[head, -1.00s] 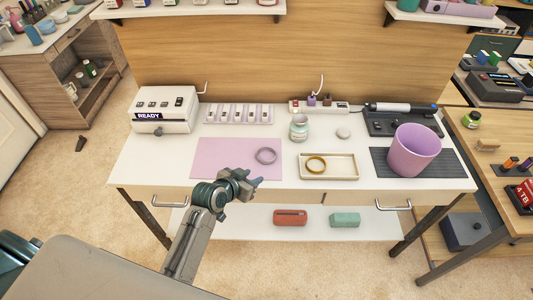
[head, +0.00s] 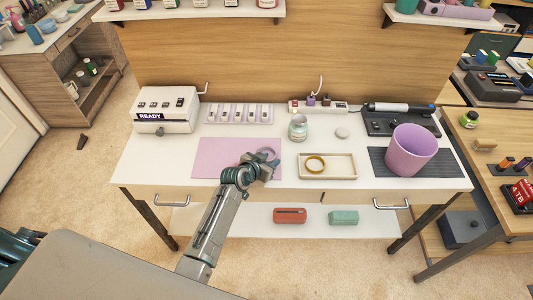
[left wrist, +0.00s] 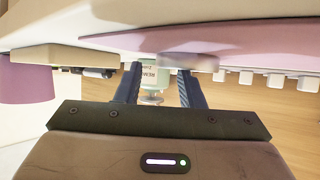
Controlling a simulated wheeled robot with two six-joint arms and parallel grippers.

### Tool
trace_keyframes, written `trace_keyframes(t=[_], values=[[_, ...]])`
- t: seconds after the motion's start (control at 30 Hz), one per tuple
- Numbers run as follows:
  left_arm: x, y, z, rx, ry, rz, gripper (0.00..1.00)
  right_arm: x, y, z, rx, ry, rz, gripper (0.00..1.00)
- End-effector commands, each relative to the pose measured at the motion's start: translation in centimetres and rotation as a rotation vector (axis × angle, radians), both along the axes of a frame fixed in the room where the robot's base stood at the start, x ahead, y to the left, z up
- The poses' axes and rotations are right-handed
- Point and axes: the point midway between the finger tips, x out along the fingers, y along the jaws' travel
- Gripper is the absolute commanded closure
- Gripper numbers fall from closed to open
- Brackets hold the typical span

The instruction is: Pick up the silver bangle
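The silver bangle (head: 266,153) lies on the pink mat (head: 215,158) near its right side. My left gripper (head: 271,165) is at the near side of the bangle and partly covers it. In the left wrist view the two fingers (left wrist: 158,85) are apart, and the bangle (left wrist: 190,60) shows as a flat grey band near the right finger. I cannot tell whether the finger touches it. My right gripper is not in view.
A gold bangle (head: 315,164) lies in a shallow tray (head: 343,173) just right of the mat. A small jar (head: 298,130) stands behind the tray, and a pink bin (head: 409,150) stands at the right. The mat's left part is clear.

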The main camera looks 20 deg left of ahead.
Motion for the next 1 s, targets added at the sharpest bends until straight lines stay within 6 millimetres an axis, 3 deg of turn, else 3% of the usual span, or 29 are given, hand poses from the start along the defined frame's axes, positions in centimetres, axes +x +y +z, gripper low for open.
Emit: trace_keyframes(t=[0.37,0.4,0.57,0.6,1.0], values=[[1.01,-0.34,-0.61,0.000,0.000,0.001,0.65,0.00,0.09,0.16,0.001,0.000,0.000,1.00],[1.00,-0.34,-0.60,0.000,0.000,0.001,0.67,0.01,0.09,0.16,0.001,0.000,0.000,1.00],[1.00,-0.34,-0.62,0.000,0.000,0.001,0.98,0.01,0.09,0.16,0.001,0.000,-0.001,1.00],[0.98,-0.35,-0.64,0.000,0.000,0.001,1.00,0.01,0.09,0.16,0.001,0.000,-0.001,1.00],[0.93,-0.34,-0.56,0.001,0.002,0.000,1.00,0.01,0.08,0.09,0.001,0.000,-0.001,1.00]])
